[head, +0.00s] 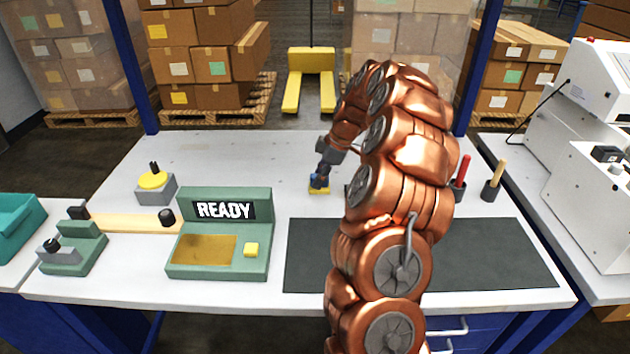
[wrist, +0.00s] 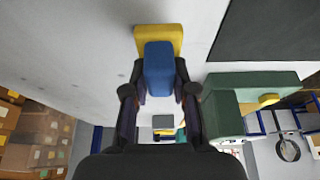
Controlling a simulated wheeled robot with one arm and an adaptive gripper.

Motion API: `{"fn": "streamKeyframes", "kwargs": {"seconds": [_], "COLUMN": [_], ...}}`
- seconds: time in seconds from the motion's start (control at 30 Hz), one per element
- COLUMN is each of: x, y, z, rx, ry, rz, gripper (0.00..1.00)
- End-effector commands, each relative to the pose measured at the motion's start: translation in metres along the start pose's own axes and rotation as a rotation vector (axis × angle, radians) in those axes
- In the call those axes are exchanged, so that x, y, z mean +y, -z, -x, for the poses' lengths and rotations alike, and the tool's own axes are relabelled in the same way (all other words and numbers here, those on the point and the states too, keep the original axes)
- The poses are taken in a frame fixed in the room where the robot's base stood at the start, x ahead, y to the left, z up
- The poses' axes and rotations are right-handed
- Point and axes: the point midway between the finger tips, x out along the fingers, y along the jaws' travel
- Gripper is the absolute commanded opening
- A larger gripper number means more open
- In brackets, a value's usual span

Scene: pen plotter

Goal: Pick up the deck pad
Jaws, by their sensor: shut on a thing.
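The deck pad, a blue block on a yellow base (wrist: 158,65), is between my gripper's fingers (wrist: 158,88) in the wrist view. My gripper is shut on the blue part, and the yellow part sticks out beyond the fingertips. In the head view the pad (head: 319,191) is small, below my gripper (head: 320,181), over the bare middle of the white table. I cannot tell whether it touches the table. My copper arm hides part of the table to its right.
A green console reading READY (head: 224,232) stands front left, with a grey block with a yellow top (head: 155,187) behind it. A dark mat (head: 490,258) covers the front right. Red (head: 460,178) and tan (head: 494,180) handled tools stand at the right edge. The table's back left is clear.

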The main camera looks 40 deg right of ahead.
Motion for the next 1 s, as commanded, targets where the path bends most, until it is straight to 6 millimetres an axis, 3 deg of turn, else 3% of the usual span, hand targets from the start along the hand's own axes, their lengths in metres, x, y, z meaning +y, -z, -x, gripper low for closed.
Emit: {"fn": "streamKeyframes", "kwargs": {"seconds": [0.27, 0.7, 1.0], "x": [-0.024, -0.082, -0.102], "y": [-0.021, -0.071, -0.088], "z": [0.011, 0.04, 0.051], "rx": [0.003, 0.001, 0.002], "ry": [0.001, 0.0, 0.001], "rz": [-0.002, 0.0, 0.001], "gripper": [0.0, 0.0, 0.0]}}
